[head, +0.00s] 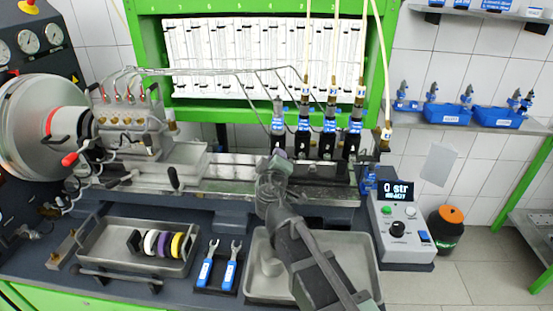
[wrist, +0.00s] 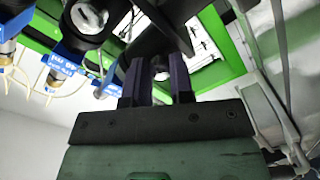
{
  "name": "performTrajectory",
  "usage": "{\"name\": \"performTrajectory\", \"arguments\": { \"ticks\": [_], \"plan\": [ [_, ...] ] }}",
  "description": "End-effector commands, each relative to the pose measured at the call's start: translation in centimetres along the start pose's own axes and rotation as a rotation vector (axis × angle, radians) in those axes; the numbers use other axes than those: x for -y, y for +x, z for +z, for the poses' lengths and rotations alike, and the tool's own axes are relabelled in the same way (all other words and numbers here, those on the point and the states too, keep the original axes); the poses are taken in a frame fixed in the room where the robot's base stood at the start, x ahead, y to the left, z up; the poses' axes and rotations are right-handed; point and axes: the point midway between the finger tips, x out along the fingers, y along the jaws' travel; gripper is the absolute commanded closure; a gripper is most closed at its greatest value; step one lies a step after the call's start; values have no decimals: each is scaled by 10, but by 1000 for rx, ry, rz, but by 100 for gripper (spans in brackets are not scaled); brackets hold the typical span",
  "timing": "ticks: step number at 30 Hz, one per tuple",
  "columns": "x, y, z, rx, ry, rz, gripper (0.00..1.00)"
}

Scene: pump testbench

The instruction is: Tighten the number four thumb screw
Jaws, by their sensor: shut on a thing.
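My gripper (head: 277,160) is at the front of the leftmost of several upright black injector holders (head: 278,141) on the bench rail. In the wrist view its two dark purple fingers (wrist: 156,80) point away from me. A small dark part with a pale round spot, seemingly the thumb screw (wrist: 160,68), sits between the fingertips, and the gripper is shut on it. The fingers hide most of it. I cannot read a number that tells which screw it is. The injector (head: 278,124) with a blue label stands directly above my gripper.
More injectors with blue labels (head: 329,125) stand close to the right, with pale hoses running upward. Thin metal pipes (head: 220,72) cross from the pump. A grey tray (head: 366,262) lies below my arm. Two blue-handled wrenches (head: 206,270) and a control box (head: 405,225) flank it.

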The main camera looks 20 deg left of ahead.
Motion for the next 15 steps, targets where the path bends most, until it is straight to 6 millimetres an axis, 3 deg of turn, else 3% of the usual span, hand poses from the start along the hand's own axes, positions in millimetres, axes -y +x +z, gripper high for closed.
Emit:
{"name": "performTrajectory", "arguments": {
  "ticks": [15],
  "plan": [
    [0, -1, 1, -2, 133, -1, 100]
  ]
}}
